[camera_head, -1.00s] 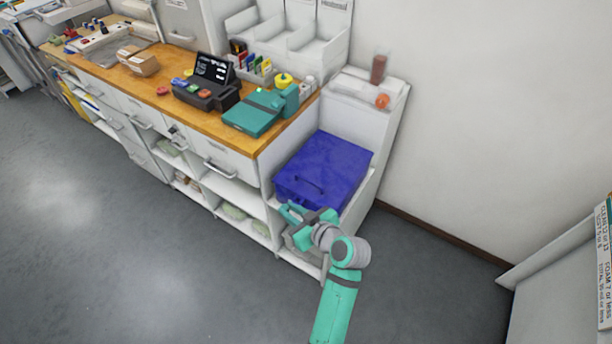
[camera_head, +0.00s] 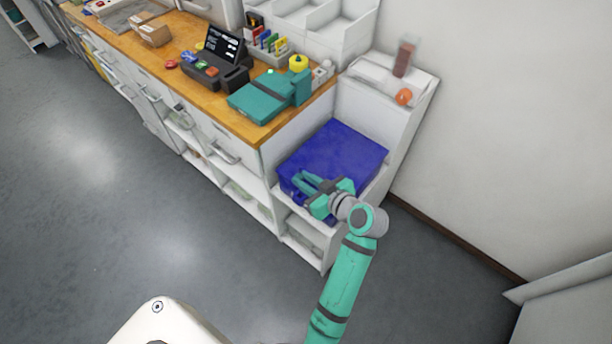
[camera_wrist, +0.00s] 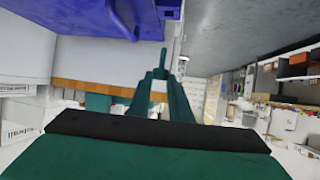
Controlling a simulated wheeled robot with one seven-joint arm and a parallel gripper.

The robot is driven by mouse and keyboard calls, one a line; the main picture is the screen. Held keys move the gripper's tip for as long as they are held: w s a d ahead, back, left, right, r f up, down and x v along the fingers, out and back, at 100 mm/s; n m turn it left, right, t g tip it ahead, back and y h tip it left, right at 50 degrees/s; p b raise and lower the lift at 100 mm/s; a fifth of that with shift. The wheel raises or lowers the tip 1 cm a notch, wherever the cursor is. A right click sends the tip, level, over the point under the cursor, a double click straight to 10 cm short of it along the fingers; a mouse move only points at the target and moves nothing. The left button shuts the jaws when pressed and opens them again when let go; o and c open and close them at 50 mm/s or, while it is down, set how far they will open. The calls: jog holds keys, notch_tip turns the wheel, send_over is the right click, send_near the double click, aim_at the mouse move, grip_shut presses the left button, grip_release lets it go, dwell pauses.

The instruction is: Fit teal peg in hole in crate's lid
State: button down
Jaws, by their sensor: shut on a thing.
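The blue crate (camera_head: 335,150) with its closed lid sits on a low white shelf at the end of the counter. Its blue side and handle also show at the top left of the wrist view (camera_wrist: 122,20). My gripper (camera_head: 303,184) is in front of the crate's near side, overlapping the front edge of the lid. In the wrist view my gripper's fingers are close together, with a narrow teal piece, apparently the teal peg (camera_wrist: 163,56), at their tips, close to the crate's handle and apart from the lid.
The wooden counter (camera_head: 190,80) holds a teal scale-like device (camera_head: 262,98), a dark terminal (camera_head: 222,62) and small coloured items. A white ledge (camera_head: 425,85) behind the crate bears an orange ball (camera_head: 403,96) and a brown cylinder (camera_head: 404,58). The grey floor (camera_head: 130,220) is clear.

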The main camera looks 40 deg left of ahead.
send_over(305, 196)
jog(key=s, duration=0.2)
jog(key=shift+w+d+f, duration=0.1)
jog(key=shift+d+f, duration=0.05)
jog(key=shift+f, duration=0.65)
jog(key=shift+w+d+f, duration=0.1)
jog(key=shift+d+f, duration=0.05)
jog(key=shift+f, duration=0.6)
jog(key=shift+w+d+f, duration=0.1)
jog(key=shift+d+f, duration=0.05)
jog(key=shift+f, duration=0.65)
jog(key=shift+s+d+f, duration=0.1)
jog(key=shift+f, duration=2)
dwell(0.6)
jog(key=c, duration=1.5)
grip_release()
jog(key=shift+c, duration=0.2)
jog(key=shift+r, duration=0.1)
notch_tip(305, 196, up, 9)
